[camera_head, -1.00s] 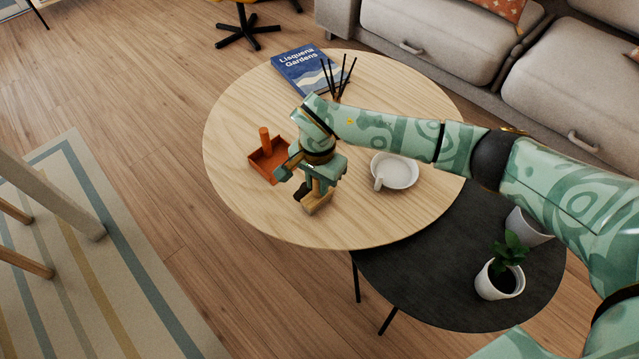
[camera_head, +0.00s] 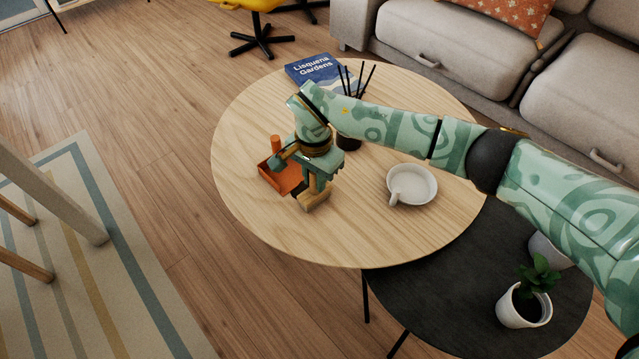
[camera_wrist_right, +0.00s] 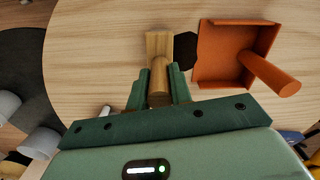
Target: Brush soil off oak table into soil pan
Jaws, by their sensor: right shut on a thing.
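My right gripper (camera_head: 318,184) is shut on the handle of a wooden brush (camera_head: 316,201), low over the pale oak table (camera_head: 400,110). The brush also shows in the right wrist view (camera_wrist_right: 158,45), its block head beyond the fingers. The orange soil pan (camera_head: 272,178), with a round upright handle, sits on the table just left of the brush, partly hidden by my gripper. In the right wrist view a dark patch of soil (camera_wrist_right: 182,50) lies between the brush head and the open side of the pan (camera_wrist_right: 225,50). My left gripper is not in view.
A white dish (camera_head: 425,184) stands right of my gripper. A blue book (camera_head: 312,68) and a dark reed holder (camera_head: 349,140) are farther back. A lower black table (camera_head: 440,295) with a potted plant (camera_head: 525,305) adjoins the front right. The table's near middle is clear.

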